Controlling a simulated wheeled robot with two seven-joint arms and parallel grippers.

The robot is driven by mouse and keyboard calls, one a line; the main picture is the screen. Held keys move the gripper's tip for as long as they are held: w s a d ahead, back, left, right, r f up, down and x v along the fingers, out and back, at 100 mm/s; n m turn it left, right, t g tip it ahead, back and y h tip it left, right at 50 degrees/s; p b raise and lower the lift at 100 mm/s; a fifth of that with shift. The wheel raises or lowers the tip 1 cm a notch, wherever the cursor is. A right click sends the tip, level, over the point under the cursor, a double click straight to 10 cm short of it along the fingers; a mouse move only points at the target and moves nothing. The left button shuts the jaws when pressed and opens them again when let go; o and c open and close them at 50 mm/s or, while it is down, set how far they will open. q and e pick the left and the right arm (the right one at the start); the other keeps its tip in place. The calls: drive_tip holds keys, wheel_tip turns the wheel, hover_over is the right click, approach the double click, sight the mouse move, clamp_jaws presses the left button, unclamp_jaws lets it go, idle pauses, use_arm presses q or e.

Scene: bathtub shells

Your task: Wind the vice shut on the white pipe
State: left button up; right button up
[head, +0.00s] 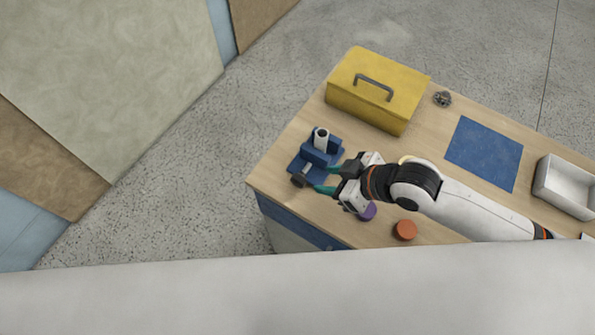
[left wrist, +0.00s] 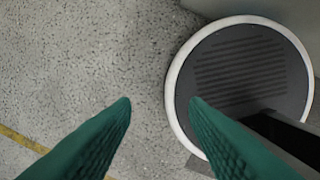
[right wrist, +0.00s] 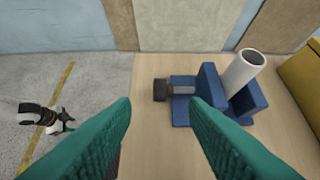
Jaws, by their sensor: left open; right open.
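The blue vice (head: 318,155) stands at the near left corner of the wooden table, and it also shows in the right wrist view (right wrist: 209,87). The white pipe (head: 321,141) stands in it between the jaws; I cannot tell whether both jaws touch it. A grey screw (right wrist: 184,90) runs out to a dark handle (right wrist: 160,90). My right gripper (head: 324,179) is open beside the handle end. In the right wrist view the handle appears between the spread fingertips (right wrist: 160,102), apart from them. My left gripper (left wrist: 160,102) is open and empty over the floor.
A yellow toolbox (head: 378,88) stands behind the vice. A purple disc (head: 367,212) and an orange disc (head: 405,229) lie near the front edge. A blue mat (head: 484,153), a dark gear-like part (head: 442,98) and a white tray (head: 566,187) are farther right.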

sight(302, 179)
drive_tip(key=x, duration=0.3)
drive_tip(key=shift+w+f+p, duration=0.15)
drive_tip(key=shift+f+p, duration=0.25)
drive_tip(key=shift+f, duration=0.05)
drive_tip(key=x, duration=0.6)
drive_tip(key=shift+a+r+p, duration=0.1)
drive_tip(key=shift+a+p, duration=0.15)
drive_tip(key=shift+p, duration=0.1)
drive_tip(key=shift+w+a+f, duration=0.2)
drive_tip(key=shift+f, duration=0.2)
use_arm(q)
drive_tip(key=shift+s+d+r, duration=0.65)
drive_tip(key=shift+d+r, duration=0.1)
drive_tip(key=shift+r, duration=0.2)
drive_tip(key=shift+s, duration=0.1)
use_arm(e)
drive_tip(key=shift+f, duration=0.1)
drive_tip(key=c, duration=0.7)
use_arm(q)
drive_tip(key=shift+s+d+f, duration=0.1)
drive_tip(key=shift+s+d, duration=0.05)
drive_tip(key=shift+d, duration=0.2)
use_arm(e)
drive_tip(key=shift+c, duration=0.4)
